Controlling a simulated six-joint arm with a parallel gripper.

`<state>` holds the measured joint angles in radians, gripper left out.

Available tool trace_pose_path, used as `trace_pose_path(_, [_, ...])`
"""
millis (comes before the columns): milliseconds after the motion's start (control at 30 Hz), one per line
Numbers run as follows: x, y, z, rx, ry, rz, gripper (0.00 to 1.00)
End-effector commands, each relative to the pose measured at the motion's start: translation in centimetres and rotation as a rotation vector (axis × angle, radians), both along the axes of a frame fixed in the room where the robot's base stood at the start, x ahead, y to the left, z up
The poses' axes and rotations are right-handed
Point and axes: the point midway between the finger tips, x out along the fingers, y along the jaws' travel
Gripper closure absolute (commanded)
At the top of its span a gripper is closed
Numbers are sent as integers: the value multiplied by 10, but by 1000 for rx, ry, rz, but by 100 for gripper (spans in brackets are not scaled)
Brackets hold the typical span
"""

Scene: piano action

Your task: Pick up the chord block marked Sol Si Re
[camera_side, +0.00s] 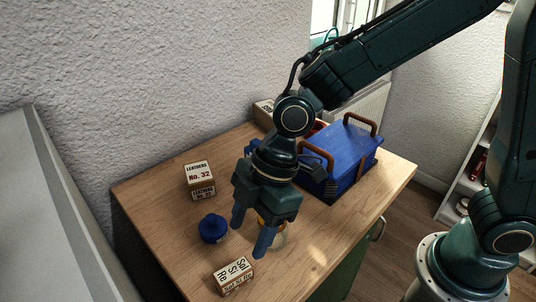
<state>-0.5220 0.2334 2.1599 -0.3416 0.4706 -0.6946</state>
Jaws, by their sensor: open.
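The chord block marked Sol Si Re (234,275) is a small cream block with dark lettering on its top and front faces. It lies on the wooden table (160,205) near the front edge. My gripper (251,240) points down with its two blue fingers apart, above and a little to the right of the block. Nothing shows between the fingers that I can tell is held. The gripper and block look apart.
A blue round container (213,229) stands just left of my gripper. A box marked Leathers No. 32 (200,180) sits farther back. A blue toolbox (345,160) with brown handles stands at the right. A jar-like object (277,238) is partly hidden behind my fingers.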

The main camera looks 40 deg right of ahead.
Motion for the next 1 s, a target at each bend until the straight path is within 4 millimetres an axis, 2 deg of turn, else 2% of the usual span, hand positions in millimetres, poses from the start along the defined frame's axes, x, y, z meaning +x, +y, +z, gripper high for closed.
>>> trace_pose_path(200, [1,11,-28,-2,2,1,45])
trace_pose_path(400, [3,19,-46,-1,1,-1,45])
trace_pose_path(867, [4,22,-55,0,-1,-1,45])
trace_pose_path(1000, [5,25,-64,-2,2,-1,45])
